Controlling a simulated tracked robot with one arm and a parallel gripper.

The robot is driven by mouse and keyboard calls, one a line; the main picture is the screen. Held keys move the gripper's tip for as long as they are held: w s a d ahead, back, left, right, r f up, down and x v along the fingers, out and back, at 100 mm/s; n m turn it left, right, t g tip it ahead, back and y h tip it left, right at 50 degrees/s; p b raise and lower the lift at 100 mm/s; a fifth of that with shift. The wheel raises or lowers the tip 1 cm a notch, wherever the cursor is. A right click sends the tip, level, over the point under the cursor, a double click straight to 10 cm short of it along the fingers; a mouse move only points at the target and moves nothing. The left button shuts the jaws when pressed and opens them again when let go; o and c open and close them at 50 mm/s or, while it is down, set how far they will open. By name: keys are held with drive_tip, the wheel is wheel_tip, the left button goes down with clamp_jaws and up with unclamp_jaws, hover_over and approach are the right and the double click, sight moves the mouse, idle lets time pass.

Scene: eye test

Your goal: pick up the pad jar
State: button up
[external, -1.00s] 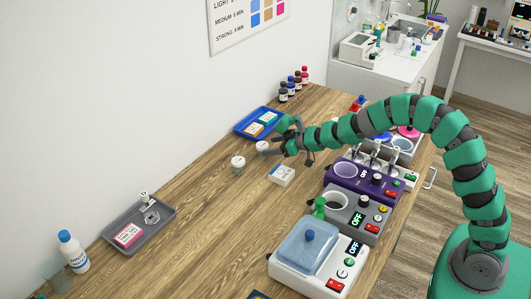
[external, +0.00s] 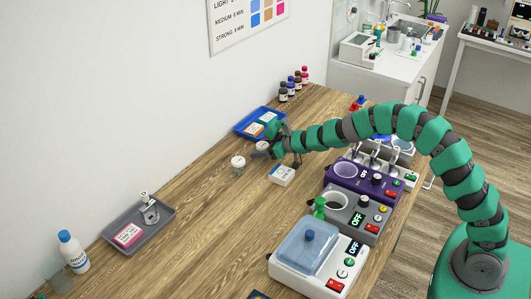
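Two small white-topped jars stand close together on the wooden table, left of my gripper. The nearer jar (external: 238,165) is fully in view and stands upright. The farther jar (external: 262,146) is partly hidden behind a finger of my gripper (external: 278,157). I cannot tell from their looks which one is the pad jar. My gripper's dark fingers are spread apart, with nothing seen between them. One finger is very near the farther jar; I cannot tell whether they touch.
Devices, including a purple one (external: 352,186), line the right edge. The table left of the jars is clear up to a grey tray (external: 118,245).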

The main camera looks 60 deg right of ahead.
sight(262, 144)
drive_tip(key=c, duration=0.9)
drive_tip(key=shift+c, duration=0.2)
wheel_tip(262, 144, up, 10)
drive_tip(key=p, duration=0.5)
